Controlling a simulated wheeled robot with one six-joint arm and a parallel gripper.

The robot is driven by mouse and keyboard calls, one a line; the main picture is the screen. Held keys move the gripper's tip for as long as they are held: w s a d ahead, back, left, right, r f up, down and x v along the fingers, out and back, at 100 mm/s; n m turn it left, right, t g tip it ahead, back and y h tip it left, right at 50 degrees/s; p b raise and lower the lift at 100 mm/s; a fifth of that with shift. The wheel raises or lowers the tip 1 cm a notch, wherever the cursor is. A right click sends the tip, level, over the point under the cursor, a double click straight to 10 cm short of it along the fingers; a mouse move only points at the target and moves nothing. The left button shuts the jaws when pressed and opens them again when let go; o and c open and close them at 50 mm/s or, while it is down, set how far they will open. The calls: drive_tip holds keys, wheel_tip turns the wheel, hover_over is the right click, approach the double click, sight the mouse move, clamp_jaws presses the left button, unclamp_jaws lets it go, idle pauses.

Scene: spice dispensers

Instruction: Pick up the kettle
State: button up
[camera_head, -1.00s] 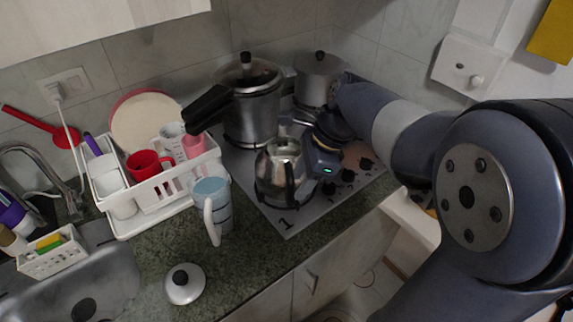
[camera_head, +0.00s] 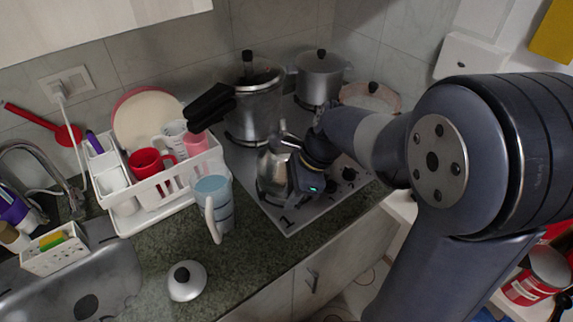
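The kettle (camera_head: 271,170) is a shiny metal pot standing upright on the front part of the cooktop. My gripper (camera_head: 290,160) is at the kettle's right side, against or very close to its upper right. My wrist, with a small green light, covers the right part of the kettle. The fingers are mostly hidden by the wrist, so I cannot tell whether they are open or shut, or whether they touch the kettle.
A pressure cooker (camera_head: 255,108) with a black handle stands behind the kettle. A pot (camera_head: 318,82) and a lidded pan (camera_head: 371,97) are at the back right. A blue mug (camera_head: 219,200) and dish rack (camera_head: 165,205) are left. A lid (camera_head: 187,281) lies on the counter.

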clamp_jaws()
drive_tip(key=shift+w+r, duration=0.1)
drive_tip(key=shift+r, duration=0.15)
idle(0.4)
